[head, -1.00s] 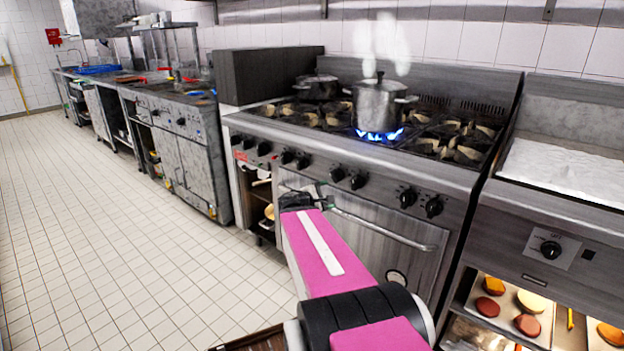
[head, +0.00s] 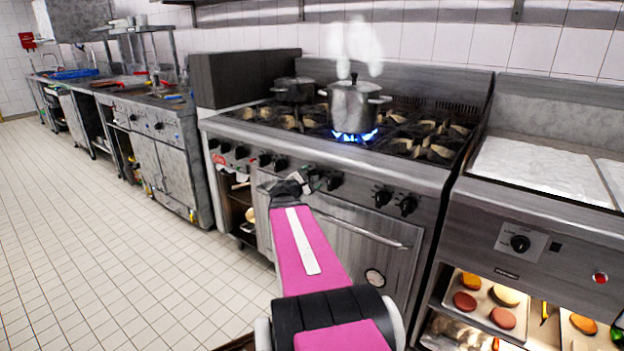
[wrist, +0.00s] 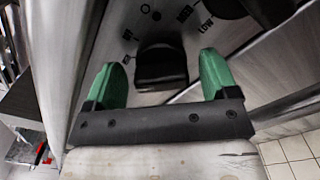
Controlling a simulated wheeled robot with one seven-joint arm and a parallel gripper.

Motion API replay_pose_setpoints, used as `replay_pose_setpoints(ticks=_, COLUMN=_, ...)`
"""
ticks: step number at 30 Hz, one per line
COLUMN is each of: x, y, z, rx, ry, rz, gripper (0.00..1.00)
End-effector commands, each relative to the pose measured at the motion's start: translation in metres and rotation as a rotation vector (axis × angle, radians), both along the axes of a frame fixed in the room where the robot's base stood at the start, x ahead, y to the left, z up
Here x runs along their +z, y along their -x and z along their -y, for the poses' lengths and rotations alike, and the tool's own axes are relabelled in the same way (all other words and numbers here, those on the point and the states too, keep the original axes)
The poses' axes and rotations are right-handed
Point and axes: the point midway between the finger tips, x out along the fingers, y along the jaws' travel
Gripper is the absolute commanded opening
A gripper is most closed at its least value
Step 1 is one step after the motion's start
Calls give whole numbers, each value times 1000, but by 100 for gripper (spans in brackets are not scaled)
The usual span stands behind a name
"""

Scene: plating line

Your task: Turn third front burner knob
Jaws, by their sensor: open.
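The steel range (head: 330,225) has a row of black knobs along its front panel. In the wrist view, one black knob (wrist: 161,72) sits between the two green fingertips of my gripper (wrist: 161,60), with a gap on both sides. My gripper is open and holds nothing. In the head view my gripper (head: 301,182) is at the front panel, by the middle pair of knobs, and partly hides that area. The right knob of that pair (head: 335,181) shows beside it. Contact with the panel cannot be told.
A steaming pot (head: 353,104) stands over a lit blue flame, and a darker pot (head: 294,89) stands behind left. The oven handle (head: 365,232) runs below the knobs. A griddle unit (head: 545,235) is on the right. The tiled floor on the left is clear.

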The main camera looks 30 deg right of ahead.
Motion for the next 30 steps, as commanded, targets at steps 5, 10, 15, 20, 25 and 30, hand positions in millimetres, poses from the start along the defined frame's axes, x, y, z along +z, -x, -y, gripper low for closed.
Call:
replay_pose_setpoints(ticks=5, x=0, y=-4, z=10, rx=-1, ry=0, rz=0, gripper=80)
replay_pose_setpoints(ticks=10, x=0, y=-4, z=10, rx=-1, ry=-1, rz=0, gripper=80)
replay_pose_setpoints(ticks=15, x=0, y=-4, z=10, rx=-1, ry=-1, rz=0, gripper=60)
replay_pose_setpoints(ticks=20, x=0, y=-4, z=10, rx=-1, ry=-1, rz=0, gripper=33)
replay_pose_setpoints(ticks=25, x=0, y=-4, z=10, rx=-1, ry=2, rz=-8, gripper=33)
replay_pose_setpoints(ticks=30, x=0, y=-4, z=10, rx=-1, ry=20, rz=-50, gripper=33)
